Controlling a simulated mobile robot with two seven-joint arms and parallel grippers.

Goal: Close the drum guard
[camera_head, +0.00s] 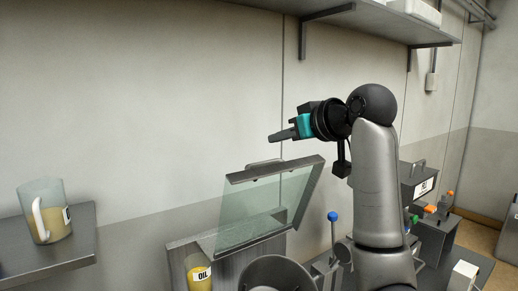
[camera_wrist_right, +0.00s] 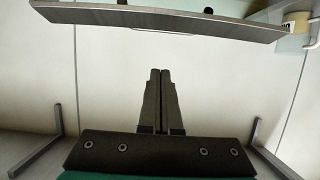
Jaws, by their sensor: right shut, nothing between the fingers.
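The drum guard (camera_head: 255,205) is a clear greenish panel with a grey metal edge bar and a small handle (camera_head: 264,164) on top. It stands raised and tilted in the head view. Its grey bar also crosses the top of the right wrist view (camera_wrist_right: 160,18). My right gripper (camera_head: 272,137) is above the guard's upper edge, pointing left, apart from it. Its two fingers are together and empty in the right wrist view (camera_wrist_right: 160,72). My left gripper is not in view.
A jug (camera_head: 46,212) of yellowish liquid stands on a grey ledge (camera_head: 60,258) at left. A yellow oil container (camera_head: 198,272) sits below the guard. A blue-knobbed lever (camera_head: 333,217) stands right of it. A wall shelf (camera_head: 360,17) hangs above. The wall at upper left is clear.

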